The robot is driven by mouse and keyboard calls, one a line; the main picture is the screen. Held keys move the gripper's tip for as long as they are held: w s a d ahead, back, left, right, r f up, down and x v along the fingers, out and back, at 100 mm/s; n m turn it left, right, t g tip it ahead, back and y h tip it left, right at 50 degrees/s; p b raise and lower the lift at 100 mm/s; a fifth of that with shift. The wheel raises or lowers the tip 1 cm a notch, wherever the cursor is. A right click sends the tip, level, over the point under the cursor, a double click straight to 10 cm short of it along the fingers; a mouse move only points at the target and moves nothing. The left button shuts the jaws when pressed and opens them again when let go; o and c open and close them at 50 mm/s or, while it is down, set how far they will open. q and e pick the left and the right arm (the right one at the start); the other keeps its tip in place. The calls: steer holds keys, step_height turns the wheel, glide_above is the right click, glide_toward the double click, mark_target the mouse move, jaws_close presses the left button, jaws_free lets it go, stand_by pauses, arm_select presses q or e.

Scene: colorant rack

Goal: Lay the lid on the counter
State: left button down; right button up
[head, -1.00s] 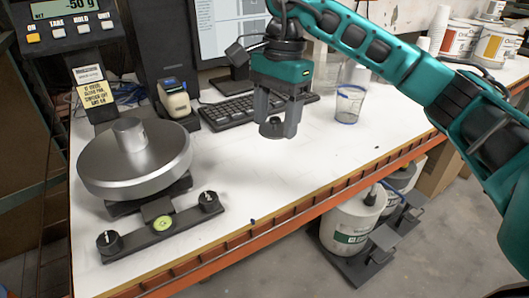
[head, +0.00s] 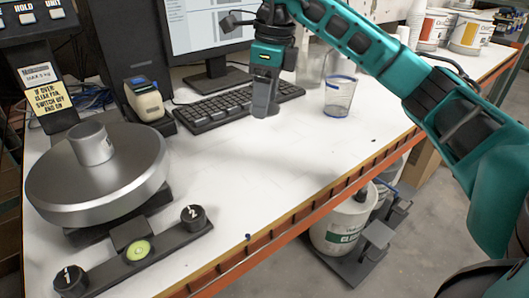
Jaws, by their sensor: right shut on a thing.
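My right gripper (head: 264,108) hangs above the white counter (head: 300,150), in front of the keyboard. It is seen edge-on, so one finger covers the other. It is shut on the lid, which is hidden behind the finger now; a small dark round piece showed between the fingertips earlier. The fingertips look a little above the counter, but the exact gap is hard to tell. My left gripper is out of view.
A scale with a silver round pan (head: 98,175) stands at left, with a dark bar and two knobs in front. A keyboard (head: 235,106), a clear cup with blue rim (head: 339,95) and a label device (head: 145,98) stand behind.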

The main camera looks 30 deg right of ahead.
mark_target(263, 158)
step_height(263, 158, down, 12)
steer(key=shift+r+b, duration=0.15)
steer(key=shift+b, duration=0.3)
steer(key=o, duration=1.1)
steer(key=shift+o, duration=0.2)
steer(key=r, duration=0.8)
steer(key=s+d+r+p, duration=0.1)
steer(key=r, duration=0.3)
steer(key=shift+s, duration=0.1)
